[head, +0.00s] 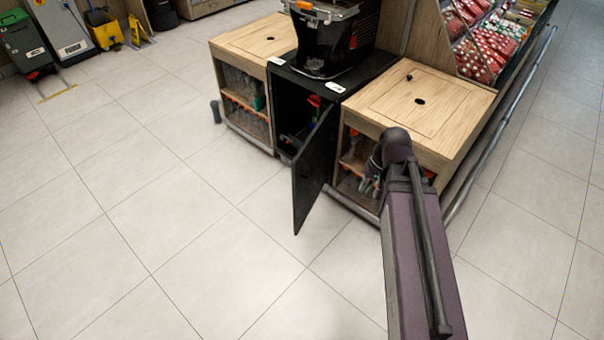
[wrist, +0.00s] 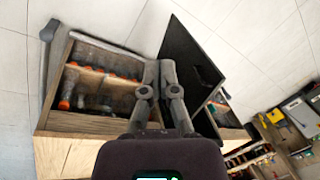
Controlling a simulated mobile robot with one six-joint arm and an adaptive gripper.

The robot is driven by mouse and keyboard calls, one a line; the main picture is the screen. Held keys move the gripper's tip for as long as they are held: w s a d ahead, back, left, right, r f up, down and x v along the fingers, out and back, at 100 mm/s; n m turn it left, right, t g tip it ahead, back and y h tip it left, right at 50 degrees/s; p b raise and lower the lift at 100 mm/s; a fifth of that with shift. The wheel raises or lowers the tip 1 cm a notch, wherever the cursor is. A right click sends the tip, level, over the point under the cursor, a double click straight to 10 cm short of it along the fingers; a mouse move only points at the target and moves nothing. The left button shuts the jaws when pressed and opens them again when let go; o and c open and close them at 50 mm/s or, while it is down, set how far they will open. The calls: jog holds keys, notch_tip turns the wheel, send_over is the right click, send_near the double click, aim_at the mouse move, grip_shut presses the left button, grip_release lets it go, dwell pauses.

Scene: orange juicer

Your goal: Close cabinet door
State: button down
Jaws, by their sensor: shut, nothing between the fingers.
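The black cabinet door (head: 308,183) stands swung open, sticking out from the black middle cabinet (head: 338,78) under the juicer. Part of the dark interior shows behind it. In the wrist view the door (wrist: 188,62) is a dark slanted panel just right of the fingertips. My gripper (wrist: 159,66) is shut and empty, its fingertips close together beside the door. I cannot tell whether they touch it. In the head view my arm hides most of the gripper, which is to the right of the door, before the right wooden cabinet.
Wooden cabinets stand on both sides, the left one (head: 262,42) and the right one (head: 446,100), with glass-fronted shelves. The juicer (head: 325,38) stands on top of the middle cabinet. A metal rail (head: 497,125) runs along the right. The tiled floor (head: 150,210) in front and left is clear.

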aim_at(298, 164)
jog(key=w+a+f+m+t+y+b, duration=0.2)
jog(key=w+f+y+b, duration=0.5)
jog(key=b, duration=1.1)
jog(key=w+a+f+m+t+y+b, duration=0.2)
jog(key=w+a+f+t+y+b, duration=0.2)
jog(key=w+f+y+b, duration=0.3)
jog(key=w+f+b, duration=0.5)
jog(key=b, duration=0.5)
jog(key=shift+b, duration=0.4)
jog(key=shift+w, duration=0.15)
jog(key=x, duration=1.4)
jog(key=shift+f, duration=0.1)
